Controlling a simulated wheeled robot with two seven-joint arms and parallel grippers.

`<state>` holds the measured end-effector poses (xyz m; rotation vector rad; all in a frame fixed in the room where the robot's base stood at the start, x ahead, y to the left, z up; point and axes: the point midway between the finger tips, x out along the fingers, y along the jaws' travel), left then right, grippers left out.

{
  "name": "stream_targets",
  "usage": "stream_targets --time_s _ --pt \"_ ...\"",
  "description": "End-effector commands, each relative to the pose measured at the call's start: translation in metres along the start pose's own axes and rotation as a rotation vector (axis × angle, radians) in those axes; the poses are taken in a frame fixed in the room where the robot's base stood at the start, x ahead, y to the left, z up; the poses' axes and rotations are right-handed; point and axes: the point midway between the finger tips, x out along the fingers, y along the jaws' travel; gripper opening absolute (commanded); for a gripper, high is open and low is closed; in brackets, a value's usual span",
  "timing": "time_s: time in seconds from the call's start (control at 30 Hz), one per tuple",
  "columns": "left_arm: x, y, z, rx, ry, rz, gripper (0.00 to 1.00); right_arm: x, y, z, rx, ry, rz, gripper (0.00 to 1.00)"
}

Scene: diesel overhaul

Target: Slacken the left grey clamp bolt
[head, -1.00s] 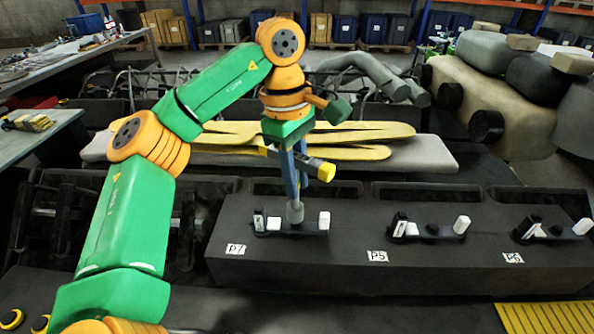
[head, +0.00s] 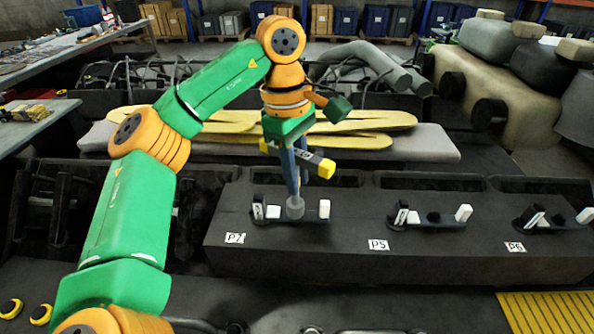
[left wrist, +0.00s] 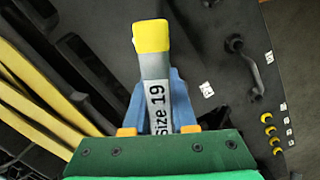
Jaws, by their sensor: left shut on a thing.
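My left gripper (head: 295,180) is shut on a grey tool labelled "Size 19" (left wrist: 157,98) with a yellow end (head: 327,169). Its blue fingers show on both sides of the tool in the left wrist view (left wrist: 160,110). Below the fingers, the tool's round grey socket (head: 295,208) is at the middle of the clamp marked P7 (head: 274,213), the leftmost of three. A white block (head: 324,209) stands at that clamp's right end. The bolt under the socket is hidden, so I cannot tell whether the socket is seated. My right gripper is not in view.
Clamps marked P5 (head: 432,218) and P6 (head: 553,220) sit to the right on the same dark block (head: 350,252). Long yellow pieces (head: 360,125) lie on a grey pad behind. A yellow slatted panel (head: 545,312) is at the front right.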

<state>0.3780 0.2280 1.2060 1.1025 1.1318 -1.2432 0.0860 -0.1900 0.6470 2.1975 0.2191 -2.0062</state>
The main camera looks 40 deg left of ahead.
Motion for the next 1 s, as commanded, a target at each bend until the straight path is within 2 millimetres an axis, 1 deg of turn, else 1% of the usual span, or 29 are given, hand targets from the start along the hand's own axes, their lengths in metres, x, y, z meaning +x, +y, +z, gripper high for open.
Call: stream_targets --time_s 0.07,0.13,0.17,0.3,0.47,0.5,0.77,0.8,0.93,0.97,1.0 --pt "0.001 0.0 0.0 -0.01 0.0 0.002 0.0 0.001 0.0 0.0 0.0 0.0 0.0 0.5" --pt "0.002 0.0 -0.001 -0.105 -0.001 0.013 0.0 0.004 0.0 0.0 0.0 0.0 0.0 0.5" --pt "0.002 0.0 -0.001 -0.18 -0.001 0.023 0.0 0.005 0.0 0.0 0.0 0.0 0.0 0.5" --pt "0.002 0.0 -0.002 -0.585 0.0 0.072 0.0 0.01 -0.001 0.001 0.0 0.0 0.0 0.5" --pt "-0.002 0.001 -0.003 -1.046 0.001 0.128 0.0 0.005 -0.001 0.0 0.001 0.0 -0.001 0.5" --pt "-0.003 0.001 -0.003 -1.162 0.002 0.142 0.0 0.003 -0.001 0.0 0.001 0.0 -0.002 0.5" --pt "-0.007 0.001 -0.004 -1.923 0.007 0.233 0.0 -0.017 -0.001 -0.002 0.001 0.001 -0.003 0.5" --pt "-0.003 0.001 -0.005 -1.904 0.005 0.229 0.0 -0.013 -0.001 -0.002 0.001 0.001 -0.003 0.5" --pt "-0.002 0.001 -0.005 -1.885 0.004 0.226 0.0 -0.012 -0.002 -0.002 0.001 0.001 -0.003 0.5" --pt "-0.002 0.001 -0.005 -1.885 0.004 0.226 0.22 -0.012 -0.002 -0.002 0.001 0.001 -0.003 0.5" --pt "-0.002 0.001 -0.005 -1.885 0.004 0.226 0.11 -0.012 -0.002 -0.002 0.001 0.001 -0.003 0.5"
